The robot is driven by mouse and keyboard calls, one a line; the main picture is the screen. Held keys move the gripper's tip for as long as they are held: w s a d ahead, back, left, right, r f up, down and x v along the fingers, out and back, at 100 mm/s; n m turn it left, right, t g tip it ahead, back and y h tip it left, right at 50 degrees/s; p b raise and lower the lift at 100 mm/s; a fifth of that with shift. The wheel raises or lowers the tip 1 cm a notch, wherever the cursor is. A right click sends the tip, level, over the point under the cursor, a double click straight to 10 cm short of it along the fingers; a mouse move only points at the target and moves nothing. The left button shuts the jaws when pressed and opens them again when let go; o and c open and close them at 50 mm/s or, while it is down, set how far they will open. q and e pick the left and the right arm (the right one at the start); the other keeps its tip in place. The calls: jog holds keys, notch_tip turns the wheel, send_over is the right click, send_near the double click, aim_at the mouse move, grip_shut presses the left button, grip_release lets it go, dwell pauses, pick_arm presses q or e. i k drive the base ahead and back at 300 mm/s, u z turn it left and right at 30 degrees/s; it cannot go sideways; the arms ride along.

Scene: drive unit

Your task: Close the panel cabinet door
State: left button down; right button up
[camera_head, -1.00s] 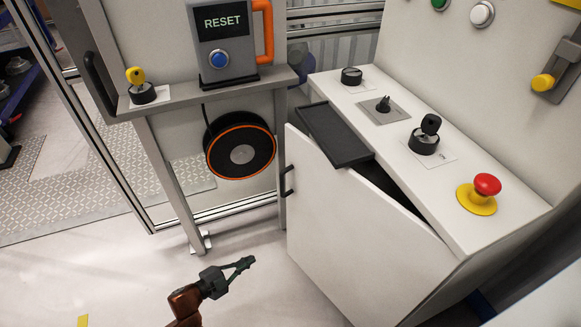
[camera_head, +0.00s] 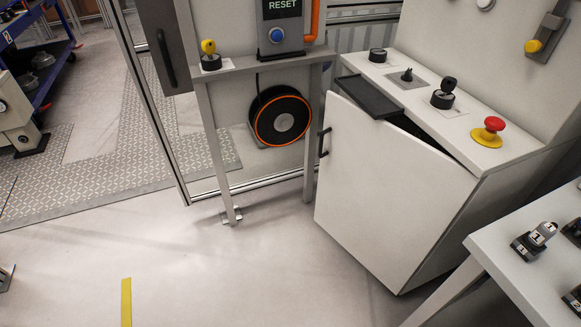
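The panel cabinet (camera_head: 548,151) stands right of centre, with a white top. Its white door (camera_head: 385,190) is ajar: a dark gap shows between the door's upper edge and the cabinet top. A black handle (camera_head: 325,141) sits on the door's left edge. A dark flat tray or panel (camera_head: 369,97) juts out over the door's top edge near the left corner. Neither of my grippers can be made out in this view, and nothing of mine is seen touching the door or handle.
A white table (camera_head: 500,262) with small devices (camera_head: 535,240) stands at lower right, close to the cabinet. A frame leg (camera_head: 215,150) and black-orange reel (camera_head: 280,116) stand left of the door. Floor in front is clear, with yellow tape (camera_head: 126,302).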

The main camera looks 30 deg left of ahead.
aim_at(384, 194)
jog(key=z, duration=1.2)
jog(key=k, duration=0.1)
jog(key=u, duration=1.95)
jog(key=i, duration=0.75)
jog(key=z, duration=0.25)
jog(key=i, duration=0.7)
jog(key=z, duration=0.4)
